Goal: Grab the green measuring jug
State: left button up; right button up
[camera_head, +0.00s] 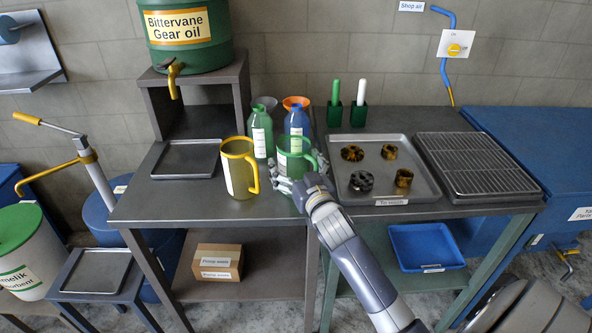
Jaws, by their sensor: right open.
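The green measuring jug (293,158) stands on the dark workbench, with a white label and its handle toward the right. My right gripper (300,178) is open at the jug's front and right side. Its fingers overlap the lower part of the jug in the picture; I cannot tell whether they touch it. My right arm comes in from the lower right and hides part of the jug's base. My left gripper is not in view.
A yellow jug (238,170) stands close to the left. A green bottle (259,130), a blue bottle (297,122) and an orange funnel (296,102) are crowded behind. A tray with metal parts (425,190) lies right; an empty tray (187,174) lies left.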

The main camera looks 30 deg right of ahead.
jog(key=c, duration=1.2)
jog(key=shift+o, duration=0.2)
